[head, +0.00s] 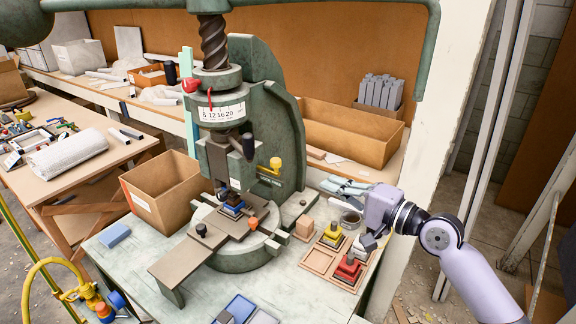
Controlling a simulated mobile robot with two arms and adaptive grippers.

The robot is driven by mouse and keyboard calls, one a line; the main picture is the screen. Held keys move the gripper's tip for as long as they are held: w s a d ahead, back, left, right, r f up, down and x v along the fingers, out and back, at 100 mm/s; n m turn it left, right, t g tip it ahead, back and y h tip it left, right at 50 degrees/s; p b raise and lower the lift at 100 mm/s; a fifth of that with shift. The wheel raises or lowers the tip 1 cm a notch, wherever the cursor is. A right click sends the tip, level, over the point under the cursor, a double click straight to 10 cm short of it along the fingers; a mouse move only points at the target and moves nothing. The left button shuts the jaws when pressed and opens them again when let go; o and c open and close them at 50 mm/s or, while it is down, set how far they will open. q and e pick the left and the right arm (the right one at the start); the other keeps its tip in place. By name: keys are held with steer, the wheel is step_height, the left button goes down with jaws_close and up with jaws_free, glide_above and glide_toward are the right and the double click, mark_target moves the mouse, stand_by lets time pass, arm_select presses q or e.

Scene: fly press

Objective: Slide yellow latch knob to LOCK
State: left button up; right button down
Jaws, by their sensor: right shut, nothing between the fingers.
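The yellow latch knob (276,162) sits on a small yellow plate on the green fly press frame (285,120), right of the ram. Small lettering shows beside the plate, too small to read surely. My right gripper (328,186) comes in from the right, its grey-green fingers shut and empty, pointing left. It is to the right of and a little below the knob in the picture, apart from it. My left gripper is not in view.
A wooden tray (310,262) with yellow and red-topped pieces lies below my right gripper. A cardboard box (160,190) stands left of the press. A blue block (115,234) lies on the table's left. A long wooden bin (345,135) stands behind.

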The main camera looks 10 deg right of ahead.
mark_target(278, 162)
steer(key=p+x, duration=0.1)
steer(key=x, duration=0.5)
steer(key=p+x, duration=0.2)
steer(key=x, duration=0.4)
steer(key=shift+w+r+p, duration=0.2)
steer(key=shift+p, duration=0.1)
steer(key=shift+w+a+f, duration=0.15)
steer(key=shift+w+a, duration=0.2)
steer(key=shift+w, duration=0.05)
steer(key=shift+x, duration=1.2)
steer(key=shift+s+a, duration=0.15)
